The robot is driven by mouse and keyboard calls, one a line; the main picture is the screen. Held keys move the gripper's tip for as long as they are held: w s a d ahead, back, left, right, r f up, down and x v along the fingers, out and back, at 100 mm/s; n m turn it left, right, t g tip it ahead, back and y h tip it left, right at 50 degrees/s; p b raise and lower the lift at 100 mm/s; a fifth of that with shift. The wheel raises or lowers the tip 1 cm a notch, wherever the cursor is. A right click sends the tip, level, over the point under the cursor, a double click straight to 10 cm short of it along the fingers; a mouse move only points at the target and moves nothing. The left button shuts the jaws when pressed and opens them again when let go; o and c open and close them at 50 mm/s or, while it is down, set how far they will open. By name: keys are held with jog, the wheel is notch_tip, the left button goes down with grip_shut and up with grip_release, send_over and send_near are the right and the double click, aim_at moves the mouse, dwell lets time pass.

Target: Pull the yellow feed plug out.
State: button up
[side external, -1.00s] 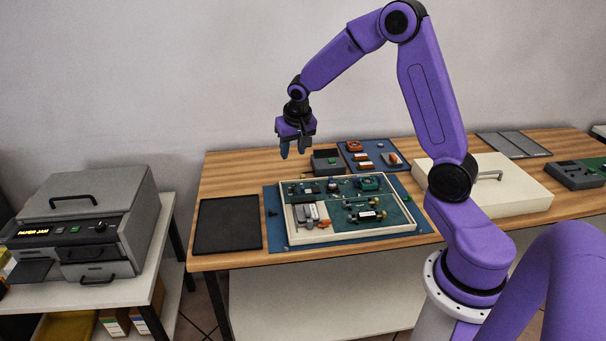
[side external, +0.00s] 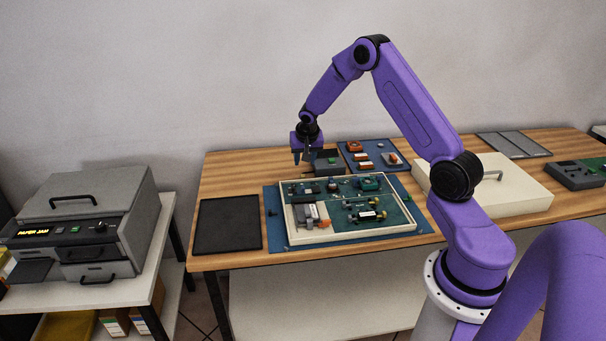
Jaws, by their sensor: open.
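A cream shallow tray (side external: 418,229) on a blue mat (side external: 277,232) holds green circuit boards (side external: 385,204) with several small parts and cables. I cannot pick out the yellow feed plug at this size. My gripper (side external: 303,161) points down above the back left of the tray, beside a dark grey box (side external: 329,164). It is open, with nothing seen between its fingers. It appears above the table and apart from the tray's parts. A grey and white part with an orange piece (side external: 312,215) lies in the tray's front left.
A black mat (side external: 227,224) lies empty left of the tray. A blue mat with orange parts (side external: 364,153) is behind it. A cream lid with a handle (side external: 505,195) lies to the right. A grey machine (side external: 88,215) reading "PAPER JAM" stands on a side table.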

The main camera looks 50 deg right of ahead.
aim_at(303, 175)
jog(key=x, duration=0.9)
grip_shut()
